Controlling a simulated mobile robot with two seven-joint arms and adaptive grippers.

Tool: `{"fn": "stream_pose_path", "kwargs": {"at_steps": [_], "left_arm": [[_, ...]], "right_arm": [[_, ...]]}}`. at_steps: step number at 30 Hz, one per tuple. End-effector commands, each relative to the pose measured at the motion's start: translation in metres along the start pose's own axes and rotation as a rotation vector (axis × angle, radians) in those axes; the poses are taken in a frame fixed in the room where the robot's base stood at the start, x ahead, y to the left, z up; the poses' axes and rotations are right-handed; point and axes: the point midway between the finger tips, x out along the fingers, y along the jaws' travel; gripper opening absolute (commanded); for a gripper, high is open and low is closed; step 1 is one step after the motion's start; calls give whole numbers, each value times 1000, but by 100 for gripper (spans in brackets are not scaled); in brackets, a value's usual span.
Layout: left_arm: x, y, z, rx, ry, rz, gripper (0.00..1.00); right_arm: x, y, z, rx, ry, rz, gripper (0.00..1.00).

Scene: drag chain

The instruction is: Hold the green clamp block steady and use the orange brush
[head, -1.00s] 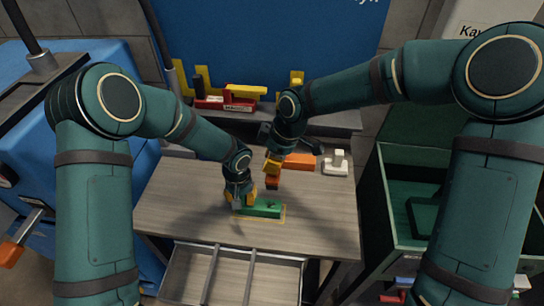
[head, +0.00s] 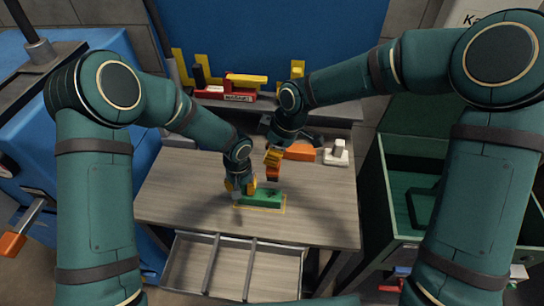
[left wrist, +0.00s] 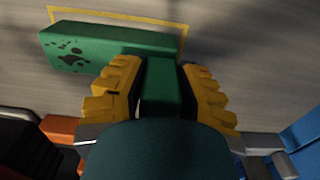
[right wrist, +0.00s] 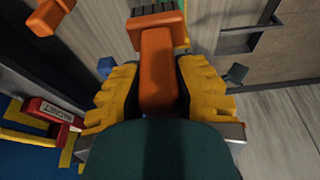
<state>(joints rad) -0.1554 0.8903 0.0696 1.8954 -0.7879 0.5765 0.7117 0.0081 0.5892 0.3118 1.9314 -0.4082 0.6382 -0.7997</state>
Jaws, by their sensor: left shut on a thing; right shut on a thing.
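The green clamp block (head: 263,198) lies on the wooden table inside a yellow outlined rectangle. The brush's far end hides part of the green block in the right wrist view.
An orange block (head: 300,152) and a white block (head: 337,153) stand at the table's back right. A shelf behind holds red and yellow parts (head: 240,82). An open drawer (head: 185,268) is in front; a green bin (head: 405,215) stands right. The table's left side is clear.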

Motion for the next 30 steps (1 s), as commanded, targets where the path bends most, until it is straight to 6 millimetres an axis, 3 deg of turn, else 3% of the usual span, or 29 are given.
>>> {"fn": "stream_pose_path", "kwargs": {"at_steps": [8,30], "left_arm": [[2,0,2,1,-7,-1,0],[2,0,2,0,-5,-1,0]], "right_arm": [[6,-1,2,1,-1,-3,0],[74,-2,23,1,-1,-4,0]]}}
